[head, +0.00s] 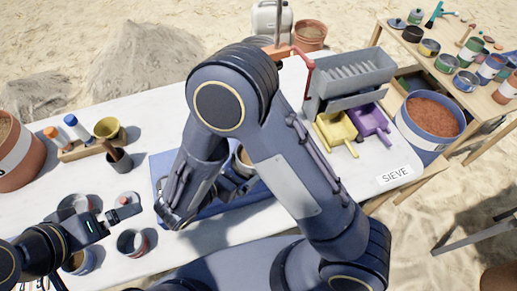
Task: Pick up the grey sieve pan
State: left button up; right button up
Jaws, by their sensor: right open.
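A grey slotted box (347,78) stands at the table's right end, with a yellow pan (336,130) and a purple pan (371,122) in front of it. I cannot tell whether a grey part there is the sieve pan. My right gripper (175,207) is open and points down over the blue tray (160,163). It is well left of the grey box. A round thing beside it is mostly hidden by my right arm. My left gripper (122,214) is low at the left, near small cups; its jaws are unclear.
A blue bucket of reddish soil (429,117) stands right of the pans, by a SIEVE label (395,175). A wooden rack (85,149) and a dark cup (119,161) stand at the left. A second table (450,82) holds several pots.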

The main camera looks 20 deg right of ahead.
jog(key=p+x, duration=0.1)
jog(key=x, duration=0.6)
jog(key=shift+w+d+p, duration=0.3)
jog(key=shift+w+p, duration=0.05)
jog(key=shift+r, duration=0.1)
jog(key=c, duration=0.8)
